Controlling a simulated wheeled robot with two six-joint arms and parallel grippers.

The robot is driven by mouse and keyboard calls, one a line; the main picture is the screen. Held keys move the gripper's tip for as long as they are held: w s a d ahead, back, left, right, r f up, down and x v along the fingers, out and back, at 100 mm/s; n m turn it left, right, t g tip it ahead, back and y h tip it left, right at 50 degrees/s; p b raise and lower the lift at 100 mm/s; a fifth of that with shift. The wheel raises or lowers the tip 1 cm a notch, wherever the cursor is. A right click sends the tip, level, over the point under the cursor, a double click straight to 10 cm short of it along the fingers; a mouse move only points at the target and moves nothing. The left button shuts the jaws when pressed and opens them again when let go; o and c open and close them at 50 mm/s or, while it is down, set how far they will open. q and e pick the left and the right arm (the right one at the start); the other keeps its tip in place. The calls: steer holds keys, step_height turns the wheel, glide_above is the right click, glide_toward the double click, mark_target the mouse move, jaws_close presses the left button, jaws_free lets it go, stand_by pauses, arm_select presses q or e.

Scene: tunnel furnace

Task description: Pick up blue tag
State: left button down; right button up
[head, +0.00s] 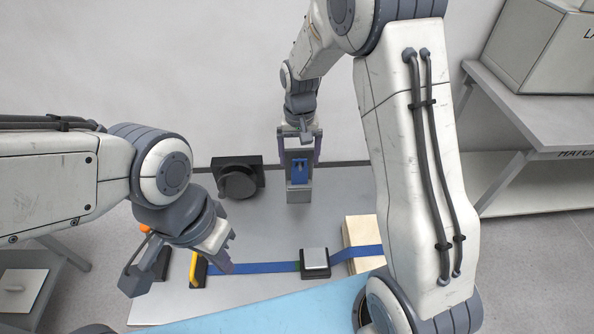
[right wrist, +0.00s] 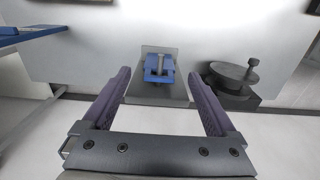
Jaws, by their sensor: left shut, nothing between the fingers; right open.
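The blue tag (head: 300,172) is a small blue piece against a grey upright stand (head: 299,194) at the back of the table. In the right wrist view the blue tag (right wrist: 159,68) shows on a grey plate, centred between the fingers. My right gripper (head: 300,146) is open, with its purple-grey fingers on either side of the stand's upper part in the head view. In the right wrist view my right gripper (right wrist: 159,78) has nothing clamped; I cannot tell whether the fingers touch the stand. My left gripper (head: 224,262) is shut and empty over the table's left part.
A dark round device (head: 238,180) stands left of the stand. A blue strap (head: 265,268) runs across the table past a black-and-grey block (head: 315,263) to a wooden block (head: 359,230). A yellow-handled item (head: 194,268) is beside my left gripper. A grey bench (head: 500,110) stands at right.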

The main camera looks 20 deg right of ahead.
mark_target(299, 183)
steer(key=shift+d+f, duration=0.15)
steer(key=shift+f, duration=0.8)
steer(key=shift+w+f+p, duration=0.15)
steer(key=shift+f+p, duration=0.65)
steer(key=shift+f, duration=1.95)
jaws_close()
steer(key=shift+r+b, duration=0.3)
steer(key=shift+b, duration=0.25)
steer(key=s+a+b, duration=0.2)
steer(key=s, duration=0.7)
steer(key=s+a+b, duration=0.1)
steer(key=s, duration=0.7)
steer(key=shift+s+a+b, duration=0.35)
steer(key=shift+a, duration=0.05)
